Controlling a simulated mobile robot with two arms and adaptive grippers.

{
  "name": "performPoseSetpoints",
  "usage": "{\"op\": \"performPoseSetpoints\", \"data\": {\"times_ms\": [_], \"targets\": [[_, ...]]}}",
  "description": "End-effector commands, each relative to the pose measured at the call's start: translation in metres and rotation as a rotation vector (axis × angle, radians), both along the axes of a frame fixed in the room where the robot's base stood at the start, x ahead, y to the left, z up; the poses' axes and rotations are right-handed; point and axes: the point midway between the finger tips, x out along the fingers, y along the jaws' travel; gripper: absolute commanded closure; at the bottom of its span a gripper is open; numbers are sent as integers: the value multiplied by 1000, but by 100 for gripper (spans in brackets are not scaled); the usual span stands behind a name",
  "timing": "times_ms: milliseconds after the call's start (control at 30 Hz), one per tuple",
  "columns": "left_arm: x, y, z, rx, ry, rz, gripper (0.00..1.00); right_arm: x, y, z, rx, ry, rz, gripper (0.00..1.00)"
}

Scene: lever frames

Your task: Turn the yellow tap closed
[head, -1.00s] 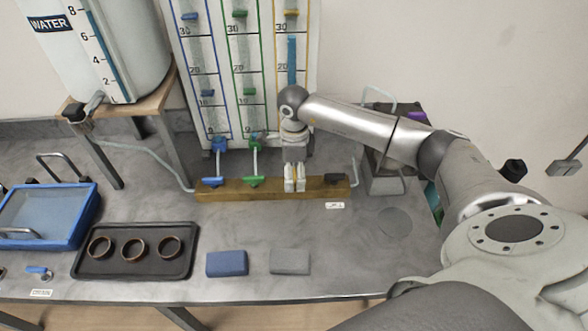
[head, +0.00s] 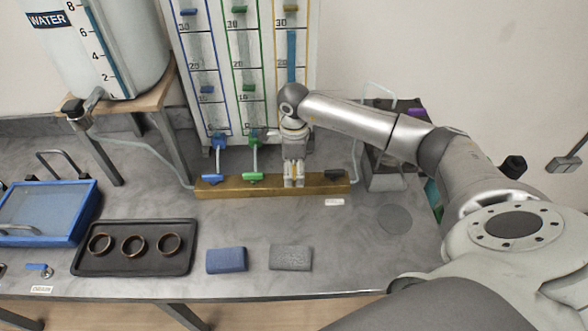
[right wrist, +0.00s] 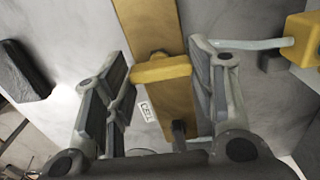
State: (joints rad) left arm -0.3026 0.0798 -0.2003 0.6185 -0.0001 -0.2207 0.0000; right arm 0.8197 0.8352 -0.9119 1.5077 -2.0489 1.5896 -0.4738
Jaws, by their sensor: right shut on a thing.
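The yellow tap's handle (right wrist: 163,68) sits on the wooden manifold bar and shows in the right wrist view, lying crosswise between the two fingers. My right gripper (head: 293,174) points down onto the bar (head: 225,189) and is shut on this handle; its fingers (right wrist: 163,85) are on either side of it. In the head view the fingers mostly hide the yellow tap. The blue tap (head: 212,178) and the green tap (head: 253,178) stand to its left on the same bar. My left gripper is not in view.
A black handle (head: 335,175) sits at the bar's right end. Behind stands the gauge board (head: 222,60) with coloured tubes. A water tank (head: 105,45) stands at the back left. In front lie a dark tray with rings (head: 180,262), a blue block (head: 226,260) and a grey block (head: 290,257).

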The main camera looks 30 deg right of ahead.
Motion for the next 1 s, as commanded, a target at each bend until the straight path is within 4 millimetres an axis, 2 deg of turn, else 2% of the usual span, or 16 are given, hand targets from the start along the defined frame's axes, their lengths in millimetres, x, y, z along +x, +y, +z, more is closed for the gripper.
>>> {"op": "performPoseSetpoints", "data": {"times_ms": [267, 1000], "targets": [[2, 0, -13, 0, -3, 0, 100, 0, -1, -2, 0, -1, -175, 72], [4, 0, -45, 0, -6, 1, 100, 1, -1, -1, 0, -3, -874, 72]]}}
